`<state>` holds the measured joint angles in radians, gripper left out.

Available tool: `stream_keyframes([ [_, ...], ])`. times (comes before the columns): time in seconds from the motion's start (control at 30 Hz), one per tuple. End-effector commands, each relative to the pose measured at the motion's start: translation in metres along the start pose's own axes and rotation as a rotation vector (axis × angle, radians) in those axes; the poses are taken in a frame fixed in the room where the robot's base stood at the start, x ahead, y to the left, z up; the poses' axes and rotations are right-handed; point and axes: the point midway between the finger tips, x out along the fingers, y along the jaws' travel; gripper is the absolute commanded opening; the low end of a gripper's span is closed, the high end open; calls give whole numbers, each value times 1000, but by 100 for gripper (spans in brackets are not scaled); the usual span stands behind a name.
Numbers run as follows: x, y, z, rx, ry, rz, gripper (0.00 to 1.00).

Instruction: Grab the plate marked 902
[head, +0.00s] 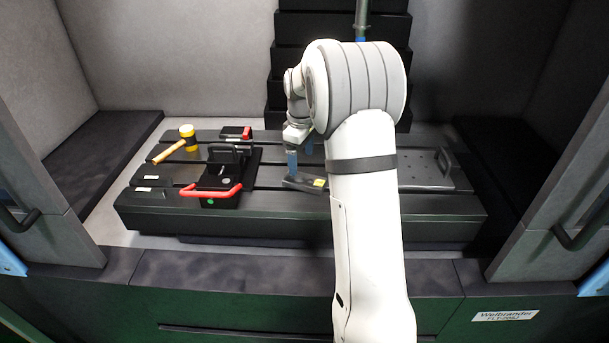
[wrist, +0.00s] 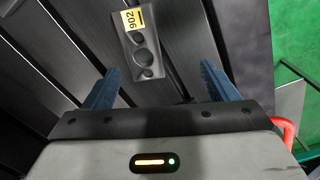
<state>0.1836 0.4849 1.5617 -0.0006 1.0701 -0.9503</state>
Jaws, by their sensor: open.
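The plate marked 902 is a small dark grey plate (wrist: 147,52) with a yellow 902 label and several round recesses. In the wrist view it lies on the slotted table, ahead of and between the fingers. In the head view the plate (head: 303,184) shows low beside my arm, its right end close to the arm's edge. My gripper (wrist: 160,85) is open, with its two blue fingers apart and nothing between the tips. In the head view my gripper (head: 293,165) is above the plate, partly hidden by my wrist; whether it touches cannot be told there.
A grey perforated plate with a handle (head: 427,172) lies right of my arm.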

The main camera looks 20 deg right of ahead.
Motion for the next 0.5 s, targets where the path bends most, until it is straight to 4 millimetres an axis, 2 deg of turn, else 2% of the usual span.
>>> stream_keyframes([
  [0.03,4,11,-2,-23,-6,-8,80],
  [0.1,11,22,-4,-54,-9,-14,80],
  [0.2,18,31,-6,-84,-12,-19,80],
  [0.5,46,34,-6,-100,-15,-24,80],
])
